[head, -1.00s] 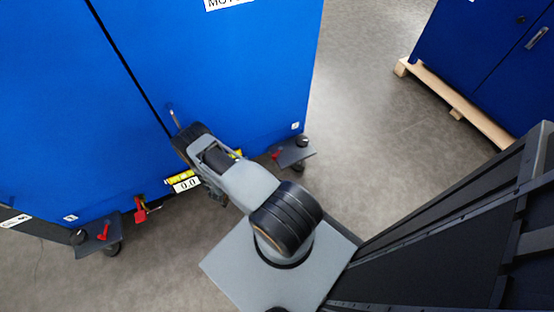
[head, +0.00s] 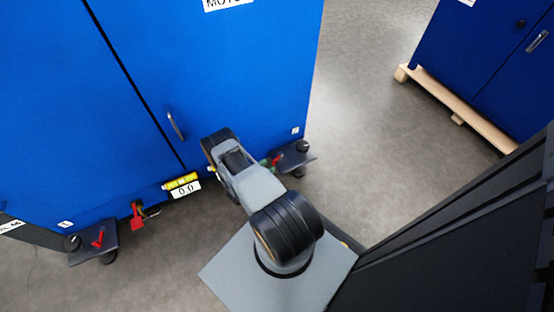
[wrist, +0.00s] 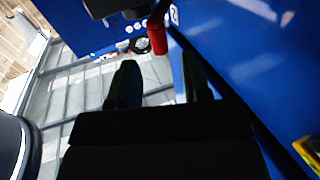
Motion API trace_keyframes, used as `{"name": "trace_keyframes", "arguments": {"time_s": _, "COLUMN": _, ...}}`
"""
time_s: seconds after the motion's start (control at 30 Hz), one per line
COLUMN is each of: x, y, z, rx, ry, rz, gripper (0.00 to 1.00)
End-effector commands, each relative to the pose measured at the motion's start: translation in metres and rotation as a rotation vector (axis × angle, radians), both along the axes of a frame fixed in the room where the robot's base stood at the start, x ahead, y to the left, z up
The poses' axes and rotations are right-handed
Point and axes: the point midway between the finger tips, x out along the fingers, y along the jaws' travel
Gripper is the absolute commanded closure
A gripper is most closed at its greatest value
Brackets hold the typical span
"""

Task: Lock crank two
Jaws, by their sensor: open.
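In the wrist view, a red crank handle (wrist: 159,38) hangs just beyond my fingertips, beside a small label on the blue panel that looks like a 2. My gripper (wrist: 160,77) is open and empty, its two dark fingers apart, with the handle lying ahead of the gap between them. In the head view, this red crank (head: 277,160) shows at the cabinet's right corner, partly hidden behind my arm. My gripper is largely hidden there by my arm links. I cannot tell whether a finger touches the crank.
The blue cabinet (head: 230,70) stands close in front of my arm. Another red crank (head: 98,239) is on the left castor plate, and a red part (head: 137,213) sits under the cabinet near a yellow gauge (head: 182,182). A second blue cabinet (head: 480,60) stands on a wooden pallet (head: 455,95). Grey floor lies between.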

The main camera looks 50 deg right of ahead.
Motion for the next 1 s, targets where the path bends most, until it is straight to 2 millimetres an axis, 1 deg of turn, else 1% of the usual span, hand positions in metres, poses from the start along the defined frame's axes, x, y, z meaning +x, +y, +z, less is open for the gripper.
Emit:
{"name": "trace_keyframes", "arguments": {"time_s": 0.03, "x": -0.002, "y": -0.011, "z": -0.002, "rx": 0.0, "ry": -0.001, "rz": -0.006, "gripper": 0.56}}
{"name": "trace_keyframes", "arguments": {"time_s": 0.2, "x": -0.002, "y": -0.038, "z": -0.002, "rx": 0.0, "ry": 0.0, "rz": -0.004, "gripper": 0.56}}
{"name": "trace_keyframes", "arguments": {"time_s": 0.4, "x": -0.002, "y": -0.058, "z": -0.001, "rx": 0.0, "ry": 0.0, "rz": -0.001, "gripper": 0.56}}
{"name": "trace_keyframes", "arguments": {"time_s": 0.6, "x": -0.002, "y": -0.065, "z": 0.0, "rx": 0.0, "ry": 0.001, "rz": 0.001, "gripper": 0.56}}
{"name": "trace_keyframes", "arguments": {"time_s": 0.87, "x": -0.002, "y": -0.066, "z": 0.0, "rx": 0.001, "ry": 0.001, "rz": 0.001, "gripper": 0.56}}
{"name": "trace_keyframes", "arguments": {"time_s": 1.0, "x": -0.002, "y": -0.066, "z": 0.0, "rx": 0.001, "ry": 0.001, "rz": 0.001, "gripper": 0.68}}
